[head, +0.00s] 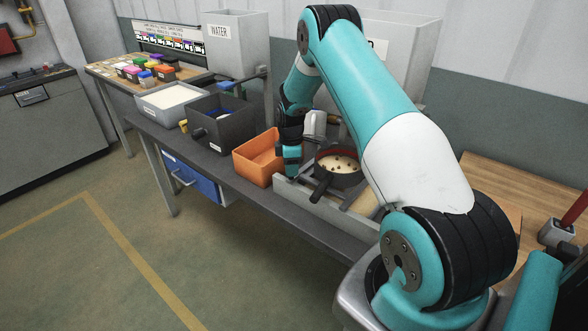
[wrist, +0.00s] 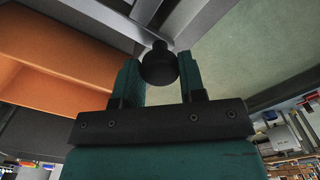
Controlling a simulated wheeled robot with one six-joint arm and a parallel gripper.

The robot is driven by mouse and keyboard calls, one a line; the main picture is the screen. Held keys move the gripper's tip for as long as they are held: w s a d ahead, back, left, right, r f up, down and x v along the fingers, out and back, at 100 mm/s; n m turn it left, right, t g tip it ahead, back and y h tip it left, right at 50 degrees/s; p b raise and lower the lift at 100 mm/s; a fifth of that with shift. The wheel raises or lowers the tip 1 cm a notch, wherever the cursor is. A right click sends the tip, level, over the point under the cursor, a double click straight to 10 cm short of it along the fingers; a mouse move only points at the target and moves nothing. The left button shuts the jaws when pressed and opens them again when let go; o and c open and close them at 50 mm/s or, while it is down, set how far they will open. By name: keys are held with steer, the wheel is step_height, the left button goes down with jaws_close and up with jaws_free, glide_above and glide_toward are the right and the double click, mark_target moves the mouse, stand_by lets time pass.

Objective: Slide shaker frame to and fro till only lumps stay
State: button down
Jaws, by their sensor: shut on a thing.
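My gripper (head: 291,160) is low over the bench, between the orange bin and the round sieve. In the wrist view its two teal fingers (wrist: 160,78) are shut on a black knob (wrist: 158,65), which sits against grey metal bars (wrist: 180,25) that look like the shaker frame. In the head view the grey shaker frame (head: 357,203) carries a dark round sieve (head: 341,180) with a reddish inner rim and a black handle (head: 321,184). Pale material with several darker lumps (head: 338,162) lies in the sieve. The knob is hidden in the head view.
The orange bin (head: 248,165) stands close left of my gripper. Further left are a dark grey bin (head: 216,130) and a white-filled tray (head: 166,109). A WATER hopper (head: 238,50) stands behind. The floor in front is clear.

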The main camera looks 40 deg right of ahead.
steer(key=c, duration=0.7)
jaws_free()
step_height(320, 180, up, 17)
steer(key=b, duration=0.3)
steer(key=shift+r+b, duration=0.2)
steer(key=shift+b, duration=0.2)
